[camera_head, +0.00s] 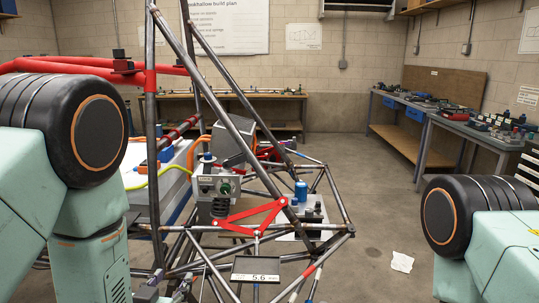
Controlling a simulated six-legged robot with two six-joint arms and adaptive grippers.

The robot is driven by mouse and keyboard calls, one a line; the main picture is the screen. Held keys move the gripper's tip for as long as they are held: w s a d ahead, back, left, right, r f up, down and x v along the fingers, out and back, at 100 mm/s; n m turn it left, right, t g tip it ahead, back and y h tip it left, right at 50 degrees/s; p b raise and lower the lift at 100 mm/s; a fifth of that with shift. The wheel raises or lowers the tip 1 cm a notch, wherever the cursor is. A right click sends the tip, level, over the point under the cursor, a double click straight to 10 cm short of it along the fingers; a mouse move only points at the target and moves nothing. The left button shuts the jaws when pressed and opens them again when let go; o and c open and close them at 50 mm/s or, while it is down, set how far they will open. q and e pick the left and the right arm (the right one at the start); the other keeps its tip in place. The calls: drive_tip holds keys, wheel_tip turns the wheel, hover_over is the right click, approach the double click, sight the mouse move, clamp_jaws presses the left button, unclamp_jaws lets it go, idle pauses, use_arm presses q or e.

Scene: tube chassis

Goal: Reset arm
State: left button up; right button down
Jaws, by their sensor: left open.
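My left arm comes in from the left as a large mint and black joint, with a link running down to the bottom edge. A little of my left gripper (158,287) shows low at the left, by the lower tubes of the chassis; it is open, and nothing shows held in it. I cannot tell whether it touches the tubes. My right arm shows only as a mint and black joint at the right edge; its gripper is out of view. The tube chassis (233,130) stands in the middle, with a red wishbone-shaped arm (252,215) on its front.
A grey box (217,186) and a blue cylinder (300,191) sit within the chassis. A display (255,271) reading about 5.6 is at its lower front. Workbenches (461,131) line the right wall. A white scrap (402,262) lies on the open floor at right.

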use_arm(q)
drive_tip(key=s+a+f+g+b, duration=0.2)
drive_tip(key=s+f+g, duration=0.6)
drive_tip(key=s+f, duration=0.7)
drive_tip(key=s+f+g+b, duration=0.1)
drive_tip(key=s+f+g, duration=0.2)
drive_tip(key=s, duration=0.6)
drive_tip(key=s+f+n+g+b, duration=0.1)
drive_tip(key=s+f+g, duration=0.2)
drive_tip(key=s+f, duration=0.5)
drive_tip(key=shift+s+g, duration=0.4)
drive_tip(key=shift+s, duration=0.1)
drive_tip(key=shift+c, duration=0.2)
